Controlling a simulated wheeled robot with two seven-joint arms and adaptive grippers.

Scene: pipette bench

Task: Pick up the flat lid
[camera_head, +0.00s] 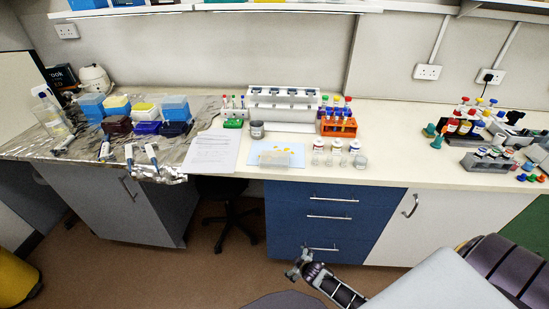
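A clear, flat, shallow piece (275,158) that looks like the lid lies on a light blue sheet (294,149) near the counter's front edge. It is small and see-through here, so I cannot be sure that it is the flat lid. My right gripper (295,265) is low in front of the blue drawers, below the counter top and well apart from the clear piece. Its fingers are too small to tell open from shut, and I see nothing held in it. My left gripper is not in view.
White papers (213,150) lie left of the sheet. Small capped bottles (319,147) and an orange tube rack (338,126) stand to its right. A dark jar (257,129) and a white pipette stand (283,105) are behind.

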